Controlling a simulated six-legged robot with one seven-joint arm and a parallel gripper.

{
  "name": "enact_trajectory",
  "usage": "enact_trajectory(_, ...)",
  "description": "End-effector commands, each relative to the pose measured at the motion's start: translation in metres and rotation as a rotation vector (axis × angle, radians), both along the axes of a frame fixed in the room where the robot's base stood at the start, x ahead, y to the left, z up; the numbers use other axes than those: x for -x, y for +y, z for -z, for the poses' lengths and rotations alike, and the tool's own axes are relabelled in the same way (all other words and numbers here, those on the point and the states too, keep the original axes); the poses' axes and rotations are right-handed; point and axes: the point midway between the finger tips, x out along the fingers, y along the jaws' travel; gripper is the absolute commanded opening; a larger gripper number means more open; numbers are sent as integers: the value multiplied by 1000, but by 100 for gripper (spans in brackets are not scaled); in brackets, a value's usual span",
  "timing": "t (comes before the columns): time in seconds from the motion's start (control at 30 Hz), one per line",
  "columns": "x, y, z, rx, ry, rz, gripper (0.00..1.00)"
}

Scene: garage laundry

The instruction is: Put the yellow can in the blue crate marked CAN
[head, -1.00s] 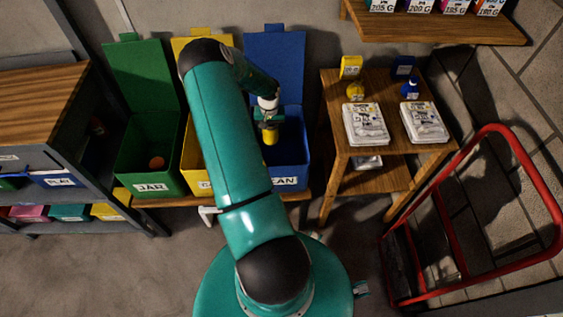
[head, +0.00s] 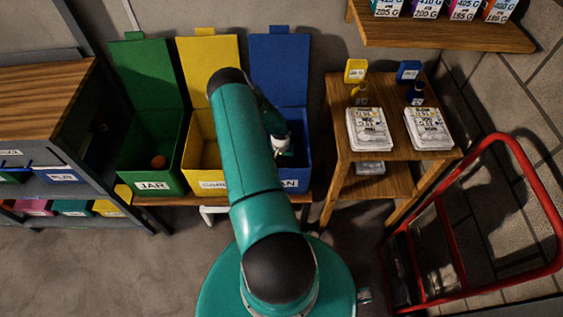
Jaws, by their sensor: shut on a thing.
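The blue crate (head: 303,172) stands at the right end of the row of three crates, its lid (head: 280,80) open upright behind it. My arm covers the left part of its label, and only "AN" shows. My gripper (head: 285,157) is partly visible over the crate's opening, low between its walls, with my arm covering its left side. The yellow can does not show now; it is hidden at the gripper, which held it a second ago. My gripper is shut on it.
A green crate (head: 152,185) marked JAR and a yellow crate (head: 203,165) stand left of the blue one, lids open. A wooden side table (head: 385,158) is close on the right. A red hand truck (head: 470,285) stands further right, and grey shelving (head: 80,190) on the left.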

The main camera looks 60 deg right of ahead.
Motion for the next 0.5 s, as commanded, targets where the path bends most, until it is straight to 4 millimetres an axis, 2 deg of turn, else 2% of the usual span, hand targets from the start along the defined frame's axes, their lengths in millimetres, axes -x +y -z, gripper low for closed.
enact_trajectory(0.1, 1, -1, 8, 0, 0, 0, 34)
enact_trajectory(0.5, 2, -2, 13, 1, 0, 1, 34)
